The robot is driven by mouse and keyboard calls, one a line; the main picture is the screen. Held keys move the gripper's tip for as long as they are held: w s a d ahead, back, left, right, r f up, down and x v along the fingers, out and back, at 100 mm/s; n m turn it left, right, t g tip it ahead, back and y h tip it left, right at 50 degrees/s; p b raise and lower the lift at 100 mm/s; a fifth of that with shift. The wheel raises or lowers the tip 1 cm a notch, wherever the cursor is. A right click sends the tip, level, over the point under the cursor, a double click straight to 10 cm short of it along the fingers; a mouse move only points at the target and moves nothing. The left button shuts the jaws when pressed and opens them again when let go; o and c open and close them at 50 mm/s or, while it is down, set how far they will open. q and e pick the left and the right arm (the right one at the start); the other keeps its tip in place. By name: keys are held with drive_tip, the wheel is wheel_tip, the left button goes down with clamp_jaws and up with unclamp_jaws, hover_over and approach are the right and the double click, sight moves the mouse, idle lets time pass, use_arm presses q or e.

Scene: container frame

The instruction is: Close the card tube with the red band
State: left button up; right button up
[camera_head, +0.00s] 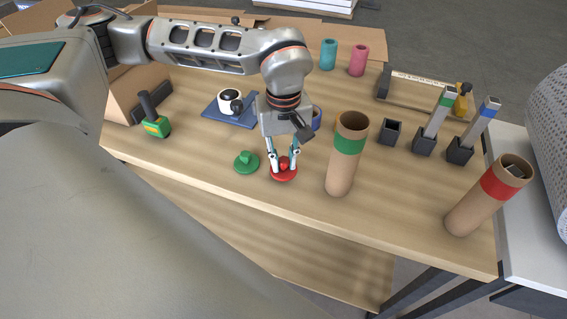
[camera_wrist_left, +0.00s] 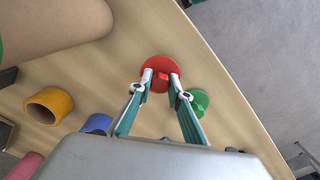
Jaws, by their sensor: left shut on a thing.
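The card tube with the red band (camera_head: 487,194) stands at the right end of the table; its top is open and something pale and dark shows inside. A red lid with a knob (camera_head: 284,174) lies on the table near the front edge, and it also shows in the left wrist view (camera_wrist_left: 157,68). My left gripper (camera_head: 283,163) points down and is shut on the red lid's knob. A green lid (camera_head: 246,162) lies just left of it. The card tube with the green band (camera_head: 346,155) stands upright and open, between the red lid and the red-banded tube. My right gripper is not in view.
Two dark holders with upright tools (camera_head: 424,139) (camera_head: 460,150) and a small empty dark box (camera_head: 391,131) stand behind the tubes. A blue mat with a white mug (camera_head: 230,98) and a green-headed tool (camera_head: 154,116) are at left. Bare table lies between the tubes.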

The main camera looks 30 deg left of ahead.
sight(284, 159)
use_arm(q)
wheel_tip(284, 159, up, 18)
drive_tip(key=p, duration=0.1)
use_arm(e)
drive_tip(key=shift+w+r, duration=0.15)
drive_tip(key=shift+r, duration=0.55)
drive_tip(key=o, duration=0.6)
use_arm(q)
drive_tip(key=shift+f, duration=0.1)
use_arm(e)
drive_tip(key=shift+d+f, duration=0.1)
